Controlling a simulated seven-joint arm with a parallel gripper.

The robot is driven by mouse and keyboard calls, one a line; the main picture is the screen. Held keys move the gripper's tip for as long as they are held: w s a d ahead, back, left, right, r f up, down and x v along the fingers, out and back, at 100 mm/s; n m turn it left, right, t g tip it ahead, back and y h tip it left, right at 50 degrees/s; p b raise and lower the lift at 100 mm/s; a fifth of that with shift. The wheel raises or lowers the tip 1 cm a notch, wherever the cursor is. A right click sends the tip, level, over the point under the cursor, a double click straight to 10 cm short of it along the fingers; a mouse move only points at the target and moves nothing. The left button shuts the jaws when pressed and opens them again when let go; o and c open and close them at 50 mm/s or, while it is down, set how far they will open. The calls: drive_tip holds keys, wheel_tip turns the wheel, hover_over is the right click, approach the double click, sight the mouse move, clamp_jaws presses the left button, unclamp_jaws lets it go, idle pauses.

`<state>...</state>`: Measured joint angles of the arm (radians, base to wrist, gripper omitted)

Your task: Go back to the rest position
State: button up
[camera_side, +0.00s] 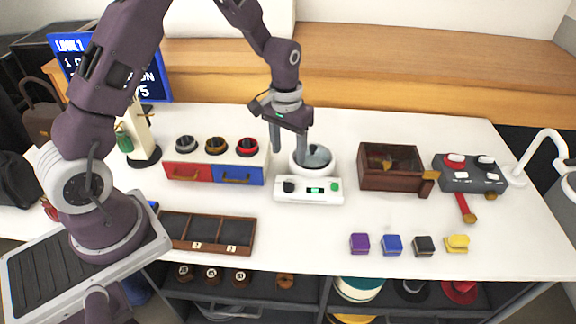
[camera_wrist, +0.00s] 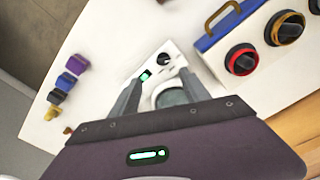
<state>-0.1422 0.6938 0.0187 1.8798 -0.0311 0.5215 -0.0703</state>
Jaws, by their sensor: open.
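My gripper (camera_side: 290,143) hangs fingers down over the back of the table, just above or around a white device with a round grey bowl (camera_side: 312,158). Its two fingers are spread apart. In the wrist view my gripper (camera_wrist: 165,92) also shows open, with the device's white body and green display (camera_wrist: 145,76) and the grey-green bowl (camera_wrist: 172,97) between and beyond the fingers. I see nothing held between the fingers. I cannot tell whether a finger touches the bowl.
A drawer unit with knobs (camera_side: 216,163) stands left of the device, and a brown box (camera_side: 388,178) stands right. A switch box (camera_side: 470,173) is further right. Small purple (camera_side: 360,243), blue (camera_side: 392,245), black (camera_side: 424,246) and yellow (camera_side: 457,243) blocks sit near the front edge. A compartment tray (camera_side: 207,232) lies front left.

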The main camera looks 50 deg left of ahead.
drive_tip(key=s+d+r+m+t, duration=0.1)
drive_tip(key=s+r, duration=0.2)
drive_tip(key=r, duration=0.4)
drive_tip(key=s+d+r+t, duration=0.1)
drive_tip(key=s+d+r, duration=0.15)
drive_tip(key=r, duration=0.45)
drive_tip(key=s+d+r+m+t, duration=0.1)
drive_tip(key=s+r, duration=0.3)
drive_tip(key=s, duration=0.6)
drive_tip(key=s+d+r+m+t, duration=0.1)
drive_tip(key=s+r, duration=0.3)
drive_tip(key=s, duration=0.6)
drive_tip(key=shift+s+d+r+t, duration=0.2)
drive_tip(key=shift+d+t, duration=0.15)
drive_tip(key=shift+t, duration=0.15)
